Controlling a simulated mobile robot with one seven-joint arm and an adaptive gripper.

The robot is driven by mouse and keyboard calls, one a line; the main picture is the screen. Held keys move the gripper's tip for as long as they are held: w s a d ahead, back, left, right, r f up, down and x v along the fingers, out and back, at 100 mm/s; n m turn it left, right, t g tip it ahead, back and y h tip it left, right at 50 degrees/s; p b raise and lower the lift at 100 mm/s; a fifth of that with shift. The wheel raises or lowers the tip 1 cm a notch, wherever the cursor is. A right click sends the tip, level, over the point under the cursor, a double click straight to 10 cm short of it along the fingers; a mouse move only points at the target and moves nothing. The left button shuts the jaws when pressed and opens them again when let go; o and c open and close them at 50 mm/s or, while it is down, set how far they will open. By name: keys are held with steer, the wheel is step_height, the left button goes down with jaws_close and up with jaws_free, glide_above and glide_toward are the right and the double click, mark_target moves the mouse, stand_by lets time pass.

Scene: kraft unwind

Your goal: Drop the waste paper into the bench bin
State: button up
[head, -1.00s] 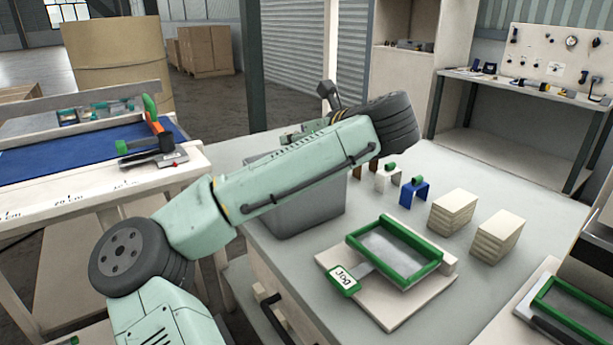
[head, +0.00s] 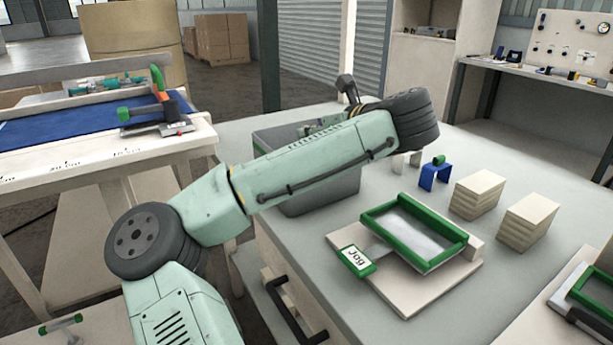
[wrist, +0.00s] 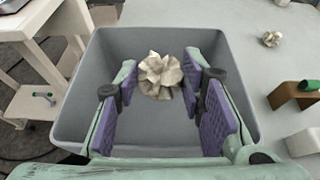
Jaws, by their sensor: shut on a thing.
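The bench bin is a grey open box (head: 318,196) on the bench top, partly hidden behind my arm in the head view. In the wrist view its rim and walls (wrist: 82,101) surround the area below my gripper (wrist: 161,80). The waste paper, a crumpled cream ball (wrist: 160,74), is between the purple-padded fingers near their tips. My gripper is shut on it and holds it over the bin opening. The bin floor beneath looks bare.
A brown bracket (wrist: 294,95) stands nearby. A green-framed tray (head: 415,232) and cream block stacks (head: 478,194) are further right. A blue-topped table (head: 60,140) stands left, across a gap.

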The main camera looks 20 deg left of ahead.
steer(key=o, duration=0.8)
steer(key=v, duration=1.2)
